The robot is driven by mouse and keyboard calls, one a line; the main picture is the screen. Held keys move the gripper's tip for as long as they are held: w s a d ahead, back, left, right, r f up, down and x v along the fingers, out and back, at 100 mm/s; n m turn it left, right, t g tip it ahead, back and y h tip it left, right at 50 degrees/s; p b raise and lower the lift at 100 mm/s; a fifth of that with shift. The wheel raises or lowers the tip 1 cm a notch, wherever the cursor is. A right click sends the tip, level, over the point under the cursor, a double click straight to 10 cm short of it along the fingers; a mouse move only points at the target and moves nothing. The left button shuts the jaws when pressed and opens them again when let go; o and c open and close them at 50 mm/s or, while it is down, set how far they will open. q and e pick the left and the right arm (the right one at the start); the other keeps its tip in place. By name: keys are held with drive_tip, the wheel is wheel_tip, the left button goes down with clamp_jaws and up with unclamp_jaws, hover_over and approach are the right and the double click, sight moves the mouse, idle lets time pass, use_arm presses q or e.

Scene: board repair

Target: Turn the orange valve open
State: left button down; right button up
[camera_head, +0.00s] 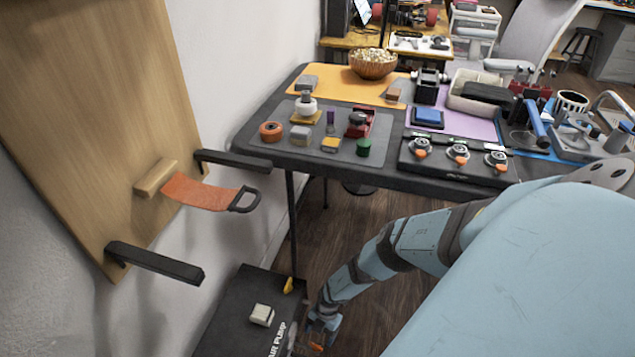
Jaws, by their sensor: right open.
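A black box lettered "AIR PUMP" (232,318) stands low at the bottom centre. A small yellow-orange lever-like part (288,286) sits at its back right corner. My right gripper (312,344) is low beside the box's right side, at the bottom edge of the view. It is open, and its fingertips are small and partly cut off. An orange patch (316,346) shows at the fingers; I cannot tell whether it is the orange valve or whether the fingers touch it. My left gripper is not in view.
A pale block-like switch (262,315) sits on the box. A dark table (268,150) behind holds tools, several parts and a panel with three orange-tipped gauges (458,156). Black brackets (155,262) and an orange strap (205,193) stick out from the wooden board (95,110) at left.

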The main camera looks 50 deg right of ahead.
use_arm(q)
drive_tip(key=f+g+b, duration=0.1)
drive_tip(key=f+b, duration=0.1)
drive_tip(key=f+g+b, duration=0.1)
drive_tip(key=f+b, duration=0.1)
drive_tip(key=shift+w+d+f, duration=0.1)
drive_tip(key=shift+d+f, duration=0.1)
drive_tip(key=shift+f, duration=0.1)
use_arm(e)
drive_tip(key=w+d, duration=0.2)
drive_tip(key=d, duration=0.9)
drive_tip(key=shift+w+d, duration=0.4)
drive_tip(key=shift+r, duration=0.1)
